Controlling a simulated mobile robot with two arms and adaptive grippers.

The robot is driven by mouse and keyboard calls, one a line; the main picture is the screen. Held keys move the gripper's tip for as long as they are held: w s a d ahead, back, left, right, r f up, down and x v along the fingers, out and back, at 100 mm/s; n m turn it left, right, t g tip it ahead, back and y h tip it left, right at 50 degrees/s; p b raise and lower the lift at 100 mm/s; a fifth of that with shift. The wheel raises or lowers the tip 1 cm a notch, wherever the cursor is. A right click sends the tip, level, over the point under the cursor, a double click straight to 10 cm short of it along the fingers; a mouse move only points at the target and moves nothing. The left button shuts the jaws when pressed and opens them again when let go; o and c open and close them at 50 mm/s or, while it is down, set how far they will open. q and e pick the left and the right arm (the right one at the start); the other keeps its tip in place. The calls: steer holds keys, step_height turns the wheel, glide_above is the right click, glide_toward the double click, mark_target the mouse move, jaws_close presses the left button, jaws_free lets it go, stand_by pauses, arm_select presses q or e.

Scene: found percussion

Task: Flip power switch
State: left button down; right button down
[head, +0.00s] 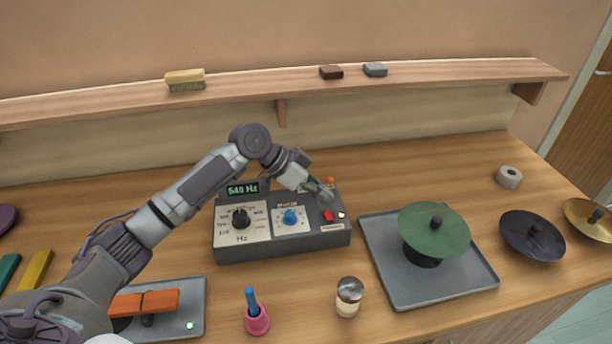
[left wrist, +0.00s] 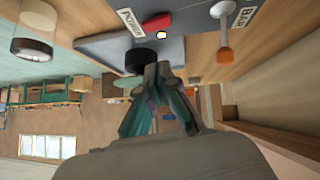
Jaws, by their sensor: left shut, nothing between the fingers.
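A grey control box (head: 282,248) stands on the bench with a lit "540 Hz" display (head: 243,188), a black knob (head: 240,217) and a blue knob (head: 290,217). The red power switch (head: 328,216) is at its right end, beside a small lit white lamp (head: 341,215). My left gripper (head: 326,195) is shut and empty, just behind and above the switch in the head view. In the left wrist view, the red switch (left wrist: 156,24) and "POWER" label (left wrist: 131,18) lie beyond my shut fingertips (left wrist: 165,72), apparently apart from them. My right gripper is out of view.
Right of the box, a green disc (head: 433,232) sits on a black stand in a grey tray (head: 480,284). A jar (head: 348,297) and pink holder (head: 257,320) stand in front. An orange-topped part (head: 328,181) is behind the gripper. A shelf (head: 280,80) crosses the wall.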

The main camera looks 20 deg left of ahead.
mark_target(328, 216)
arm_select(q)
steer(key=f, duration=0.1)
steer(key=f+p, duration=0.1)
steer(key=f, duration=0.1)
steer(key=shift+d+f, duration=0.3)
steer(key=shift+d, duration=0.1)
steer(key=shift+s+f, duration=0.15)
steer(key=shift+f, duration=0.3)
steer(key=shift+f, duration=0.1)
